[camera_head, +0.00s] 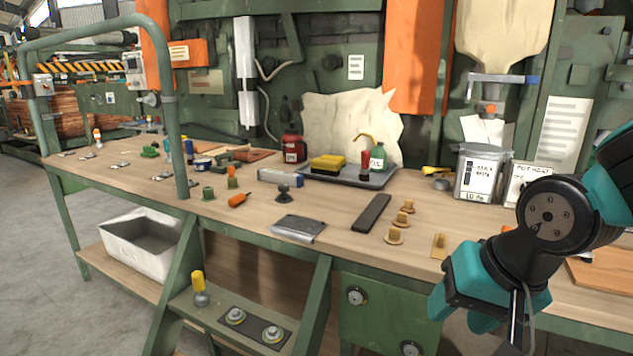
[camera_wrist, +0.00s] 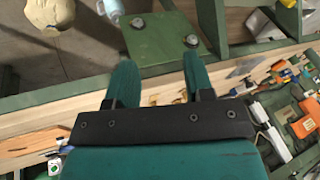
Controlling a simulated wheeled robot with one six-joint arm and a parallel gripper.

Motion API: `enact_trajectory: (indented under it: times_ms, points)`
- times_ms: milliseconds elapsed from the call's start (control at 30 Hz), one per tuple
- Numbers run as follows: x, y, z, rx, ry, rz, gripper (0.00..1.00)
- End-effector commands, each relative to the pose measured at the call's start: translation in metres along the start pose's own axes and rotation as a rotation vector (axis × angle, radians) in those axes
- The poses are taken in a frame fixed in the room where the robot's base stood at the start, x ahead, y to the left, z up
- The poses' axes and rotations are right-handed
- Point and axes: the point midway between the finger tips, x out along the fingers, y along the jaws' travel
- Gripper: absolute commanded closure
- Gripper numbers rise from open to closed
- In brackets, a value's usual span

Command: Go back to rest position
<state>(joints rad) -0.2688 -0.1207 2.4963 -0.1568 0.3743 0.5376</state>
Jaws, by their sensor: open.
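My gripper (camera_wrist: 157,66) shows in the wrist view with two teal fingers spread apart and nothing between them. Beyond the fingertips lie the bench edge and a green metal plate (camera_wrist: 160,40) with bolts. In the head view my teal and black arm end hangs at the lower right, in front of the bench's front edge. It hides part of the bench there, and the fingertips are not clear in that view.
The wooden workbench (camera_head: 330,218) carries a dark tray (camera_head: 378,178) with bottles and a sponge, a black bar (camera_head: 371,213), an orange-handled tool (camera_head: 239,199) and several small parts. A white bin (camera_head: 138,243) sits on the lower shelf. Floor is free at left.

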Motion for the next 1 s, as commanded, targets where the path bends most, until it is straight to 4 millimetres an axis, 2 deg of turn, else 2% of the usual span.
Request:
enact_trajectory:
  times_ms: [33,100,367,400,767,867,1000]
  points:
    - [-0.002,-0.003,0.018,-0.101,-0.047,-0.024,0.52]
    - [-0.009,-0.009,0.04,-0.249,-0.116,-0.057,0.52]
    - [-0.034,-0.014,0.113,-0.757,-0.305,-0.194,0.52]
    - [-0.05,-0.02,0.105,-0.744,-0.303,-0.19,0.52]
    - [-0.117,-0.042,0.084,-0.734,-0.3,-0.187,0.52]
    - [-0.146,-0.051,0.075,-0.734,-0.3,-0.187,0.52]
    - [-0.197,-0.067,0.059,-0.733,-0.299,-0.187,0.52]
